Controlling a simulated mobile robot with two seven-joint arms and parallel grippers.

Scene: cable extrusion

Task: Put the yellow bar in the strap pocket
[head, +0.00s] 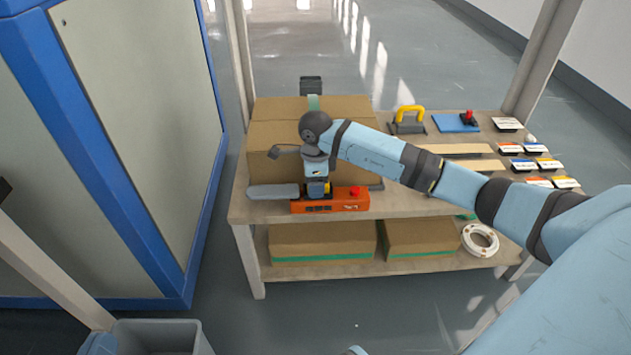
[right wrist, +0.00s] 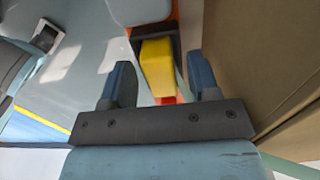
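The yellow bar (right wrist: 157,66) shows large in the right wrist view, its upper end at a dark frame (right wrist: 176,43) by an orange body; I cannot tell if this frame is the strap pocket. In the head view a small yellow patch (head: 327,187) shows beside my right gripper (head: 317,189), above an orange tool (head: 330,203) on the table. My right gripper's fingers (right wrist: 160,86) are apart, one on each side of the bar's lower part, with gaps visible. My left gripper is not in view.
A large cardboard box (head: 280,135) stands right behind the orange tool. A grey flat piece (head: 272,191) lies left of it.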

